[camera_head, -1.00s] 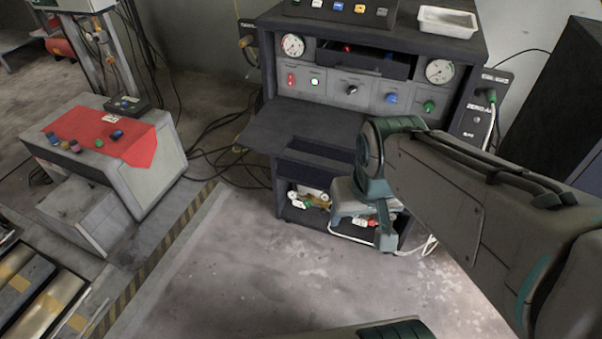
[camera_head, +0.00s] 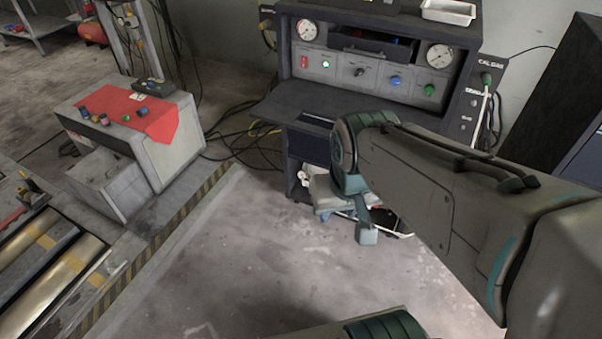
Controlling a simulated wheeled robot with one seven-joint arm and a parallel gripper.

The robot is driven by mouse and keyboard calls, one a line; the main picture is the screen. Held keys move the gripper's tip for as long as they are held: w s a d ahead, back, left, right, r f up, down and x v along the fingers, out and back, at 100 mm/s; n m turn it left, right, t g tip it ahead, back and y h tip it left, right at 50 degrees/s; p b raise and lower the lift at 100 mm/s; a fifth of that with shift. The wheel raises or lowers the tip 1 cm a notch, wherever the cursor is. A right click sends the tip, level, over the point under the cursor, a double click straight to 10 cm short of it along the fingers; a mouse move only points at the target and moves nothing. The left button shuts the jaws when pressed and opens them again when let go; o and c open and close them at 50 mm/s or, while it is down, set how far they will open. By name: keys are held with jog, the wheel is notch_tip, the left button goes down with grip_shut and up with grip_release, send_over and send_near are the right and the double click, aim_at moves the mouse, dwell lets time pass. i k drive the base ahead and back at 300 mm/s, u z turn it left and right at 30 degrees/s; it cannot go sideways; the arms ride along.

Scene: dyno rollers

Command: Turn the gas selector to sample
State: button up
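The gas cabinet (camera_head: 330,104) stands at the back with an instrument panel on its upper front. A dark knob (camera_head: 359,72) with a light pointer sits in the middle of the panel, and it looks like the selector. Its labels are too small to read. A blue knob (camera_head: 394,82) and a green knob (camera_head: 429,90) are to its right. My gripper (camera_head: 362,222) hangs low in front of the cabinet, below the shelf and well apart from the knob. My arm hides part of it, and I cannot tell whether its fingers are open or shut.
Two round gauges, left (camera_head: 306,31) and right (camera_head: 439,56), flank the panel. A dark shelf (camera_head: 290,100) juts out below it. A grey bench (camera_head: 150,165) with a red cloth (camera_head: 160,118) stands at left. Rollers (camera_head: 50,290) lie at lower left. The floor (camera_head: 220,250) between is clear.

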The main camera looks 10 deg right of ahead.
aim_at(359, 73)
jog(key=u, duration=0.4)
jog(key=k, duration=0.9)
jog(key=z, duration=0.35)
jog(key=i, duration=0.65)
jog(key=z, duration=0.6)
jog(key=i, duration=0.85)
jog(key=z, duration=0.9)
jog(key=k, duration=0.6)
jog(key=u, duration=0.65)
jog(key=i, duration=0.45)
jog(key=u, duration=0.05)
